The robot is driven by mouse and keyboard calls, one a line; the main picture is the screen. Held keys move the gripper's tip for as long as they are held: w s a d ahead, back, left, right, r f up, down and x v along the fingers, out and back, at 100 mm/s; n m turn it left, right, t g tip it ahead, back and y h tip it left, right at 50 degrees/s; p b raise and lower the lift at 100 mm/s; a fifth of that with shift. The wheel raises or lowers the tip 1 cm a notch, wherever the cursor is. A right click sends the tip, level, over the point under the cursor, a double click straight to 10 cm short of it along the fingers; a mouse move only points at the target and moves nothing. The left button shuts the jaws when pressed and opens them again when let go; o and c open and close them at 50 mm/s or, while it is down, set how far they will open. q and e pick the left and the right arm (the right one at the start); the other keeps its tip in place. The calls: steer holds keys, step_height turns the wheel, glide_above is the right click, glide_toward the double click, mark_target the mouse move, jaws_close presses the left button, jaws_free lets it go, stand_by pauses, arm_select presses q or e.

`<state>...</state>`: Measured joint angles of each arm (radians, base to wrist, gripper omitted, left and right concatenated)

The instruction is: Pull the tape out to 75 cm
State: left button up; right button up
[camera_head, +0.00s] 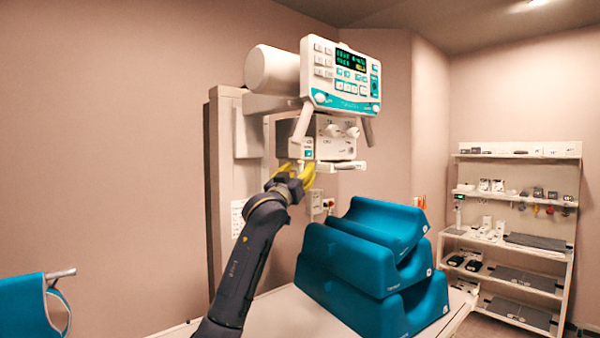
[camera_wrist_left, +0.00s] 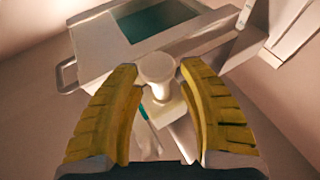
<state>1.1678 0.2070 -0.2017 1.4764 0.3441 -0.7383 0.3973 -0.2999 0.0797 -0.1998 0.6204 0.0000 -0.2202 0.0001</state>
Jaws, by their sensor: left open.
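The X-ray tube head with its control panel (camera_head: 349,92) hangs above the table in the head view. Below it is a cream collimator box (camera_head: 328,147) with round knobs on its front. My left gripper (camera_head: 296,176) has yellow fingers and is at the box's lower left. In the left wrist view the gripper (camera_wrist_left: 157,72) is open, with a cream round knob (camera_wrist_left: 157,67) between or just beyond its fingertips. I cannot tell whether they touch it. A tape cannot be clearly made out in either view. My right gripper is not in view.
Stacked blue cushions (camera_head: 365,258) stand on the pale table (camera_head: 305,315), right of my left arm. A shelf rack (camera_head: 515,240) with small items is at the far right. A blue chair-like item (camera_head: 25,305) is at the lower left. The left wall side is clear.

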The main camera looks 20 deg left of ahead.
arm_select(q)
jaws_close()
stand_by(0.4)
